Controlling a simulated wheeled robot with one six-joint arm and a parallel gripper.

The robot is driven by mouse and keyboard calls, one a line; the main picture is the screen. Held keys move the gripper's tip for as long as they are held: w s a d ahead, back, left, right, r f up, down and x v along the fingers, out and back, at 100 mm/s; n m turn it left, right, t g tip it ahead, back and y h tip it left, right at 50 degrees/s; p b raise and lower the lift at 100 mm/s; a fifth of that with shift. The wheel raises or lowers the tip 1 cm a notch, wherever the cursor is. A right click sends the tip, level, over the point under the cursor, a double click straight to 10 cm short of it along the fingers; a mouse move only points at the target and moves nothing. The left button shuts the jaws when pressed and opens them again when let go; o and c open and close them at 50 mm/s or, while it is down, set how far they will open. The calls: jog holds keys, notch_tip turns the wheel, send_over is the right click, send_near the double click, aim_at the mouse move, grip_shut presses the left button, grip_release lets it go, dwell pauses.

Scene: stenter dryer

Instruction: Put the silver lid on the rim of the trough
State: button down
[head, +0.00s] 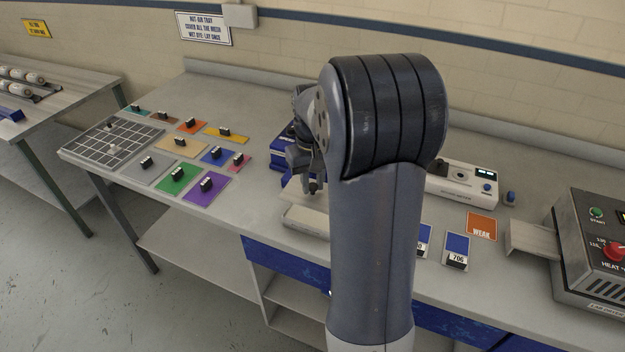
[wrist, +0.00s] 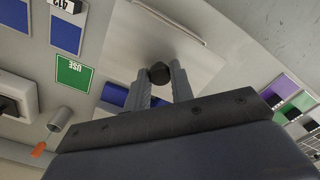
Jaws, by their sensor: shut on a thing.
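My gripper (wrist: 160,85) is shut on the dark round knob (wrist: 160,72) of the silver lid (wrist: 190,62), a flat pale grey plate. In the head view my gripper (head: 313,186) points down over the bench, and part of the lid (head: 292,192) shows beneath it. A pale grey, long body, seemingly the trough (head: 304,220), lies near the bench's front edge, just in front of the lid. My arm hides its right part. I cannot tell whether the lid touches its rim.
Coloured swatches with black-handled tags and a mesh tray (head: 112,140) lie to the left. A meter (head: 462,185), blue cards (head: 457,247) and an orange WEAK card (head: 481,226) lie to the right. The lab dryer (head: 590,255) stands at the far right. A blue object (head: 283,150) stands behind my gripper.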

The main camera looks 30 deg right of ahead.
aim_at(313, 193)
jog(key=shift+f+b, duration=2)
jog(key=shift+f, duration=1.35)
jog(key=c, duration=1.1)
grip_release()
jog(key=shift+c, duration=0.2)
notch_tip(313, 193, up, 11)
jog(key=shift+f, duration=0.1)
